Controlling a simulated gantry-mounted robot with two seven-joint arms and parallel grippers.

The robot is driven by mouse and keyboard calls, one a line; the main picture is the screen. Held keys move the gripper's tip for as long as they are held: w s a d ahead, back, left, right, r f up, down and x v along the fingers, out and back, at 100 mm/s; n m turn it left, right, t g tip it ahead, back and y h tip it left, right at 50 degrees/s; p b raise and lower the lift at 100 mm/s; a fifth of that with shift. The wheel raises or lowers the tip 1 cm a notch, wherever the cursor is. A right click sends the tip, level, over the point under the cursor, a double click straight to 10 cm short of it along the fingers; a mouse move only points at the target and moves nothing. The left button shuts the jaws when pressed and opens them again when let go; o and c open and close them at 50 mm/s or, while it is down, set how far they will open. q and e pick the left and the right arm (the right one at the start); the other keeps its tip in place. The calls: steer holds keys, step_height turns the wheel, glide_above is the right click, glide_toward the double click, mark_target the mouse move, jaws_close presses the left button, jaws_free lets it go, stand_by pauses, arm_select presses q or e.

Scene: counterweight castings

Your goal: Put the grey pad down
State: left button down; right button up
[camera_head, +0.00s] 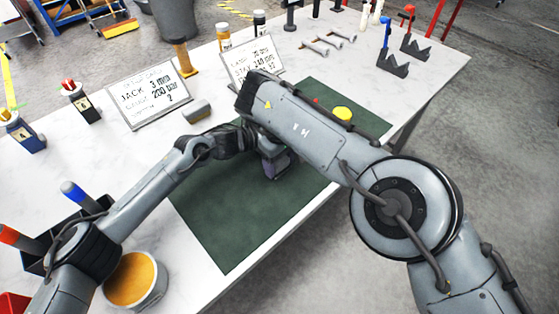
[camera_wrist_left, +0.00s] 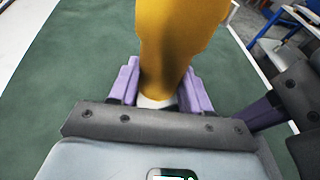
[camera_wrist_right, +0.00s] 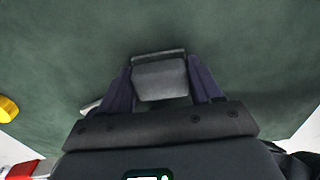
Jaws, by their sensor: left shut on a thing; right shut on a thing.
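My right gripper (camera_wrist_right: 160,88) is shut on the grey pad (camera_wrist_right: 160,79), a small block between its dark purple fingers over the green mat. I cannot tell whether the pad touches the mat. In the head view the right gripper (camera_head: 280,166) shows partly below my forearm, and the pad is not clearly visible. My left gripper (camera_wrist_left: 157,92) is shut on a thick orange-yellow piece (camera_wrist_left: 175,40) with a pale lower end. Its upper part runs out of the left wrist view. In the head view my right arm hides the left fingers.
The green mat (camera_head: 225,235) has bare room in front. A yellow round thing (camera_head: 343,113) lies near its back right. Two sign boards (camera_head: 155,95), a grey block (camera_head: 197,111) and a tub of orange stuff (camera_head: 132,279) stand around. Dark toothed brackets (camera_head: 393,64) stand at the back right.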

mark_target(280, 161)
steer(key=o, duration=0.9)
steer(key=shift+f, duration=0.1)
steer(key=shift+o, duration=0.2)
step_height(280, 161, up, 12)
